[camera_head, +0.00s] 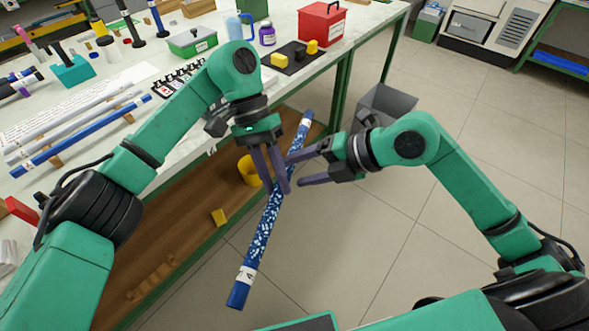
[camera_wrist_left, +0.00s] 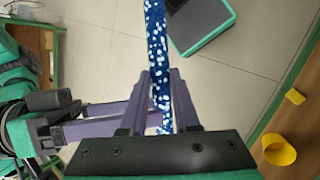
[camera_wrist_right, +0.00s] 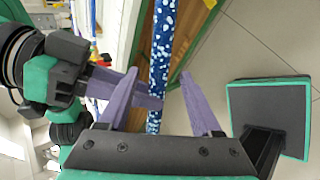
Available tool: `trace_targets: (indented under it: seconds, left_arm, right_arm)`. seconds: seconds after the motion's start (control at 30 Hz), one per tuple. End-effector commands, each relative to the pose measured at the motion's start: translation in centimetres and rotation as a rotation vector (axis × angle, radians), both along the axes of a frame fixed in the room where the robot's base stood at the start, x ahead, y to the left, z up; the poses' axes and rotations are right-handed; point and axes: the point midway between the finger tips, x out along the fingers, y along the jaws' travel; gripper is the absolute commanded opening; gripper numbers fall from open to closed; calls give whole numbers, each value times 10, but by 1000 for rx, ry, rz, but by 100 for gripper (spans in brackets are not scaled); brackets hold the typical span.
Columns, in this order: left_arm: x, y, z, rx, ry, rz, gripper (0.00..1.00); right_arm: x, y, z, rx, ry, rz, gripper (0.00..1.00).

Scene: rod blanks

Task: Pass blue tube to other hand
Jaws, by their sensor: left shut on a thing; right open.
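The blue tube (camera_head: 262,232) with white speckles is held in the air in front of the table, tilted, its near end low in the head view. My left gripper (camera_head: 282,190) is shut on the tube near its middle; the left wrist view shows the tube (camera_wrist_left: 157,50) between its fingers (camera_wrist_left: 160,88). My right gripper (camera_head: 303,170) is open, with its fingers close to the tube above the left gripper's fingertips. In the right wrist view the tube (camera_wrist_right: 160,60) passes between or just beyond the open fingers (camera_wrist_right: 163,85); I cannot tell if they touch it.
The white table (camera_head: 165,75) holds several rods at left, a green box (camera_head: 192,41), a red box (camera_head: 322,22) and a black mat (camera_head: 283,63). A wooden lower shelf (camera_head: 185,250) carries a yellow cup (camera_head: 249,170). A grey bin (camera_head: 388,103) stands behind my right gripper. The right floor is clear.

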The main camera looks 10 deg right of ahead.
Motion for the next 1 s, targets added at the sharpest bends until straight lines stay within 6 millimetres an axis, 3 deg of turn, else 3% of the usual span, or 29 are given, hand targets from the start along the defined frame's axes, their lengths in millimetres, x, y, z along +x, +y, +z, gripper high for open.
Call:
trace_targets:
  seconds: [0.13, 0.37, 0.4, 0.57, 0.63, 0.67, 0.73, 1.0]
  left_arm:
    - [0, 0, 0, 0, 0, 0, 0]
    - [0, 0, 0, 0, 0, 0, 0]
    - [0, 0, 0, 0, 0, 0, 0]
    - [0, 0, 0, 0, 0, 0, 0]
    - [0, 0, 0, 0, 0, 0, 0]
    - [0, 0, 0, 0, 0, 0, 37]
    - [0, 0, 0, 0, 0, 0, 64]
    - [0, 0, 0, 0, 0, 0, 65]
  right_arm:
    - [6, 11, -9, 2, -1, 1, 65]
    - [7, 13, -12, 0, 0, 1, 65]
    - [7, 13, -12, 0, 0, 1, 62]
    - [7, 13, -12, 0, 0, 1, 0]
    - [7, 13, -12, 0, 0, 1, 0]
    - [7, 13, -11, 0, 0, 1, 0]
    - [7, 13, -11, 0, 0, 1, 0]
    - [7, 13, -11, 0, 1, 1, 0]
